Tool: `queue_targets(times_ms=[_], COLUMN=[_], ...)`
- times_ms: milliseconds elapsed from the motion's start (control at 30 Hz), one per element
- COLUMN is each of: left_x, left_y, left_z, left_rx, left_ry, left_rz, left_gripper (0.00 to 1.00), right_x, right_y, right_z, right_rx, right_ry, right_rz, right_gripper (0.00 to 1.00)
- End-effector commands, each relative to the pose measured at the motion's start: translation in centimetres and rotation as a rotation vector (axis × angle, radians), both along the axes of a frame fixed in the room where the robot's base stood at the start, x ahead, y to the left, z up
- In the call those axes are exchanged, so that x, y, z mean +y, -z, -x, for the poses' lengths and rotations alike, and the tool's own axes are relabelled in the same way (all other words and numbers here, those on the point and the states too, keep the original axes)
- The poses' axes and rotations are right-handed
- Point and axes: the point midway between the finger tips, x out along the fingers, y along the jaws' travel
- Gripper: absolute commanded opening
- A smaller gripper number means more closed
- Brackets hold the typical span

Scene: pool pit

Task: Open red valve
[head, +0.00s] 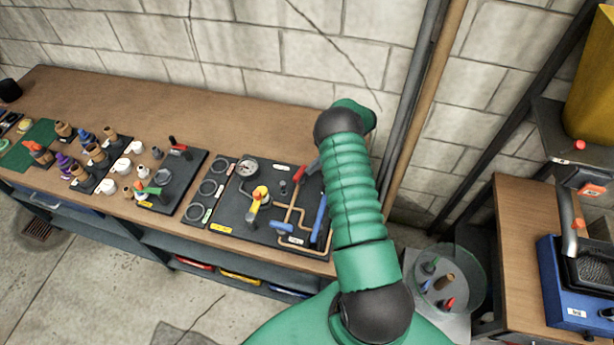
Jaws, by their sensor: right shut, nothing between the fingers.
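A black board (240,212) with copper pipes and a gauge (247,169) lies on the wooden workbench. A small red valve handle (299,174) stands at its upper right, on the pipework. Another red handle (179,147) sits on a separate black board to the left, beside a green one (152,190). My right arm covers the right edge of the pipe board. The grey tip of my right gripper (311,168) shows just right of the pipe-board red handle, shut and empty. I cannot tell whether it touches the handle. My left gripper is out of view.
Several fittings stand along the bench's left part. Pipes (424,100) run up the block wall. A round clear tray (455,275) stands right of my arm. The bench's back strip is bare.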

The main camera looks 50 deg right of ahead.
Motion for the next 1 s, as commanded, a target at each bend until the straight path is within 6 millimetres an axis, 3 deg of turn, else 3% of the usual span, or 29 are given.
queue_targets(times_ms=[667,867,1000], left_x=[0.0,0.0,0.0], left_y=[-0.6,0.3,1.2], left_z=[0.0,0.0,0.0], left_rx=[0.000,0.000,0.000], left_ry=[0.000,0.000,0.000], left_rz=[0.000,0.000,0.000], left_gripper=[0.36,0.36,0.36], right_x=[1.7,0.0,-2.0], right_y=[-0.1,-2.3,-5.0], right_z=[-1.0,0.3,1.9], right_rx=[-0.003,-0.006,-0.007], right_ry=[-0.002,0.000,0.003], right_rz=[-0.006,-0.003,-0.002], right_gripper=[0.00,0.00,0.00])
